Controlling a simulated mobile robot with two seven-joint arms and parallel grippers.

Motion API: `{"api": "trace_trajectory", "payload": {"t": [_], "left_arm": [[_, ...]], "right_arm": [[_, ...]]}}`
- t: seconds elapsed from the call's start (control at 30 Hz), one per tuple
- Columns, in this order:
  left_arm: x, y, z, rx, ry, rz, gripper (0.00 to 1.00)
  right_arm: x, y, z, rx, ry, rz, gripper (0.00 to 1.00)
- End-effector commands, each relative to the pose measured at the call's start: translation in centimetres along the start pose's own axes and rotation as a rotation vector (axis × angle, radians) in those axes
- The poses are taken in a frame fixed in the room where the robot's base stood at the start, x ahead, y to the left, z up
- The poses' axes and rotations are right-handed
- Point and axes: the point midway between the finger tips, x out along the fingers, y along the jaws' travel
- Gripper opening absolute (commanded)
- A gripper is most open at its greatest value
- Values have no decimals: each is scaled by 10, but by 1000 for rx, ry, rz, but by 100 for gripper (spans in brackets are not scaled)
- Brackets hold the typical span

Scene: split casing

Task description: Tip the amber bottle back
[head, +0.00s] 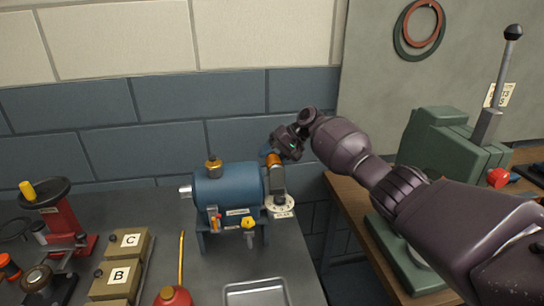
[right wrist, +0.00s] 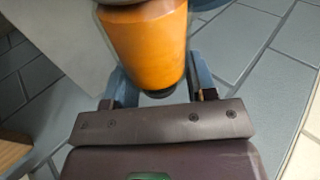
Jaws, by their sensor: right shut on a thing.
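The amber bottle (head: 274,160) stands at the right end of the blue machine (head: 228,184), above a grey block and a round white dial. It looks about upright. My right gripper (head: 269,153) reaches it from the upper right and is shut on it. In the right wrist view the bottle (right wrist: 147,45) is large and orange, between the two blue-grey fingers (right wrist: 160,85), with a dark end toward the gripper's palm. The far side of the bottle is hidden. My left gripper is not in view.
A brass cap (head: 213,167) tops the blue machine, with a yellow knob (head: 248,224) on its front. Left are boxes marked C (head: 128,243) and B (head: 118,275) and a red press (head: 64,222). A green lever machine (head: 445,145) stands right. A metal tray (head: 256,291) lies in front.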

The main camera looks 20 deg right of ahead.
Motion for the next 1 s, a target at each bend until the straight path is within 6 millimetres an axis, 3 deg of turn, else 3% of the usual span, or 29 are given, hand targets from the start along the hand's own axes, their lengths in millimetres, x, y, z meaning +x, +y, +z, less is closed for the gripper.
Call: {"api": "trace_trajectory", "payload": {"t": [0.47,0.5,0.53,0.87,1.0], "left_arm": [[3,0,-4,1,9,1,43],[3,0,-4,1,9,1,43],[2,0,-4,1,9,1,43],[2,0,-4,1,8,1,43],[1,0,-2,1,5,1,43]], "right_arm": [[5,7,2,3,-4,8,9],[5,7,2,3,-5,9,54],[6,7,3,3,-5,9,59],[1,4,1,1,-2,5,61],[-12,4,0,2,1,4,61]]}}
